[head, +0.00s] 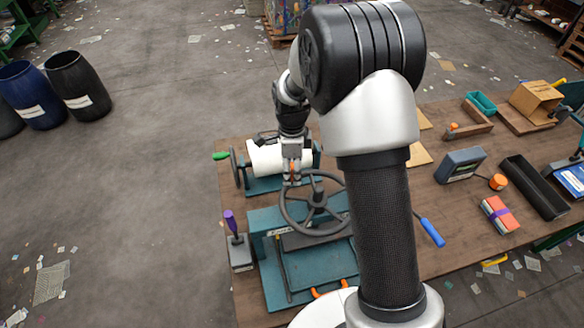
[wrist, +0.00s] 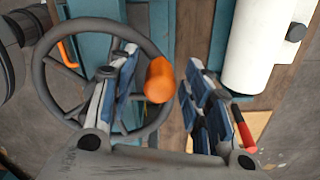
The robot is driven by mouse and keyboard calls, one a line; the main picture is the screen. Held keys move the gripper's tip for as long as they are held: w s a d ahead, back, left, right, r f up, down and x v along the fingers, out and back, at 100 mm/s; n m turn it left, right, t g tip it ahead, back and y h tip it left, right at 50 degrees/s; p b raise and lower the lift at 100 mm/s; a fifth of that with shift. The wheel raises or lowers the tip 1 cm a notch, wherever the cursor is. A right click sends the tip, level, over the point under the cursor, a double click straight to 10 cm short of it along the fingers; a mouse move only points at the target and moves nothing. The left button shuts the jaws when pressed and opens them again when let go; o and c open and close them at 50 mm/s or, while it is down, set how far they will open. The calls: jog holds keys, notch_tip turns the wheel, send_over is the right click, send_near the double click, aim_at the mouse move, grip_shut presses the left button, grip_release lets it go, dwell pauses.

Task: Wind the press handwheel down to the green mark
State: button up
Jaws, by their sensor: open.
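The press (head: 276,262) is a teal frame on the workbench. Its dark grey spoked handwheel (head: 317,198) shows at the top, partly hidden behind my arm. In the wrist view the handwheel (wrist: 43,88) fills the left side. An orange knob (wrist: 159,82) appears at its rim. My gripper (head: 294,176) is over the far left part of the wheel. In the wrist view my gripper (wrist: 161,68) is open, with one finger on each side of the knob and visible gaps. I cannot make out the green mark.
A white roller (head: 270,159) on a teal stand, with a green-handled crank (head: 221,156), stands just behind the wheel. A purple-handled tool (head: 231,222) stands left of the press. A blue-handled screwdriver (head: 432,232), grey box (head: 459,165) and black tray (head: 533,186) lie right.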

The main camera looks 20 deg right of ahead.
jog(key=shift+c, duration=0.5)
grip_shut()
